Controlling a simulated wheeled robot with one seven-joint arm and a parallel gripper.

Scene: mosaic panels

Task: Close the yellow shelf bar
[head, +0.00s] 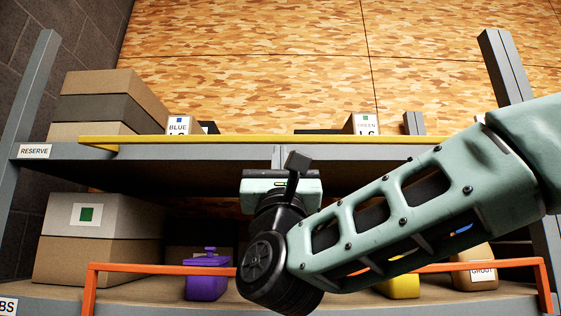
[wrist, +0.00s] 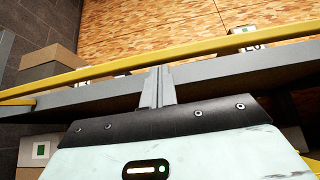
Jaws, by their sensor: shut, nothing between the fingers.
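The yellow shelf bar (head: 225,139) runs across the front of the upper shelf, just above its grey beam (head: 130,152). A short yellow arm shows at its left end; its right end is hidden behind my arm. In the wrist view the bar (wrist: 110,68) crosses at a slant, just beyond my fingertips. My gripper (head: 278,149) is in front of the middle of the beam, pointing at the bar. In the wrist view the fingers (wrist: 160,72) are together with nothing between them. I cannot tell whether the tips touch the bar.
Cardboard boxes (head: 100,103) and small labelled boxes stand on the upper shelf. Below, an orange bar (head: 160,268) fronts a shelf with a large box (head: 95,250), a purple container (head: 206,281) and a yellow item (head: 403,286). Grey uprights (head: 30,95) stand at both sides.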

